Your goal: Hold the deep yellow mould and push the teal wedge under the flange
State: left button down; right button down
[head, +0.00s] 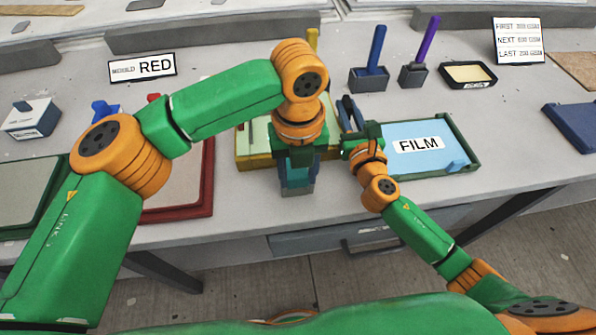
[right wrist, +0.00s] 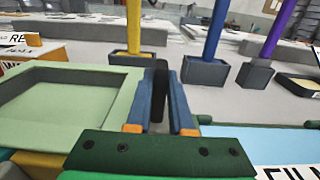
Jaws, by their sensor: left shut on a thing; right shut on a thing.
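The deep yellow mould (head: 246,160) sits on the bench with a pale green tray-like top; its pale green rim (right wrist: 100,95) fills the left of the right wrist view. My left gripper (head: 298,178) points down at the mould's front edge, shut on the teal wedge (head: 297,176). The arm and fingers hide most of the wedge, and I cannot tell how far it is under the flange. My right gripper (head: 350,117) is at the mould's right side. Its blue fingers (right wrist: 160,98) close on a dark upright piece there, which looks like part of the mould.
A blue film tray (head: 440,165) lies close on the right. Blue (head: 375,50) and purple (head: 426,40) handles stand in grey blocks behind. A red mould (head: 185,212) lies to the left. The bench front edge is close to my left gripper.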

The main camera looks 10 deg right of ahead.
dwell(0.4)
pick_arm(q)
jog(key=shift+c, duration=1.3)
grip_release()
notch_tip(320, 180, up, 12)
